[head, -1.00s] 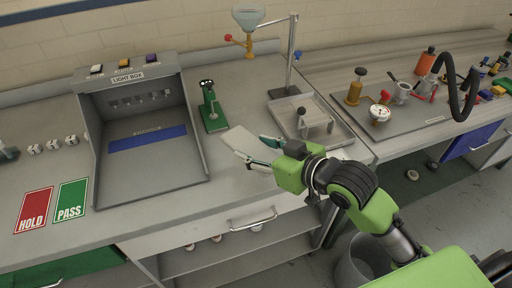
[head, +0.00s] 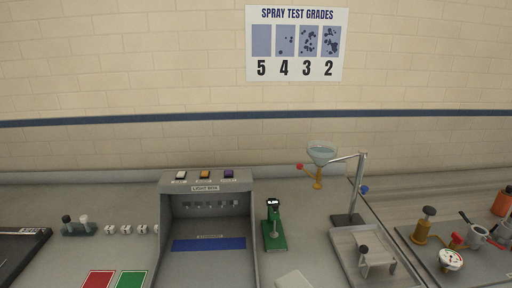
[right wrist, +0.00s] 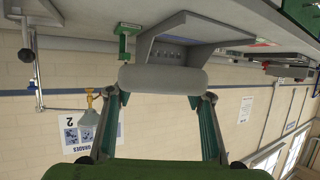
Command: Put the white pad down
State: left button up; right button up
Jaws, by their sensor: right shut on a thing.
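The white pad (right wrist: 163,79) is held across the fingertips of my right gripper (right wrist: 162,97) in the right wrist view. A finger is at each end of the pad, and the gripper is shut on it. In the head view a corner of the pad (head: 295,281) shows at the bottom edge, in front of the green stand. The rest of the pad and my right gripper are below that view. I cannot tell whether the pad touches the bench. My left gripper is in neither view.
The grey light box (head: 208,188) stands left of the pad, with a small green stand (head: 274,228) beside it. A metal tray with a post (head: 357,190) and funnel (head: 321,153) is to the right. Red (head: 98,279) and green (head: 132,279) cards lie at front left.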

jog(key=shift+s+d+f+n+g+y, duration=0.2)
jog(key=shift+s+d+f+n+y, duration=0.15)
jog(key=shift+f, duration=0.2)
jog(key=shift+s+d+f+n+g+y, duration=0.2)
jog(key=shift+d+f+n+y, duration=0.15)
jog(key=shift+d+f, duration=0.15)
jog(key=shift+s+d+f+n+g+y+b, duration=0.1)
jog(key=shift+s+d+n+g+y+b, duration=0.2)
jog(key=shift+d+n+g+y, duration=0.15)
jog(key=shift+s+d+n+y, duration=0.15)
jog(key=shift+d+n+y, duration=0.05)
jog(key=shift+n+y, duration=0.15)
jog(key=shift+s+d+r+n+g, duration=0.1)
jog(key=shift+d+r+n+g, duration=0.2)
jog(key=shift+r+g, duration=0.1)
jog(key=shift+n+g+y, duration=0.75)
jog(key=shift+n+y, duration=0.05)
jog(key=shift+y, duration=0.1)
jog(key=r, duration=0.1)
jog(key=d+r, duration=0.1)
jog(key=r, duration=0.1)
jog(key=shift+s+d+r+b, duration=0.25)
jog(key=shift+s+r+b, duration=0.1)
jog(key=shift+s+r, duration=0.05)
jog(key=shift+d+r, duration=0.1)
jog(key=shift+r, duration=0.55)
jog(key=shift+f, duration=0.2)
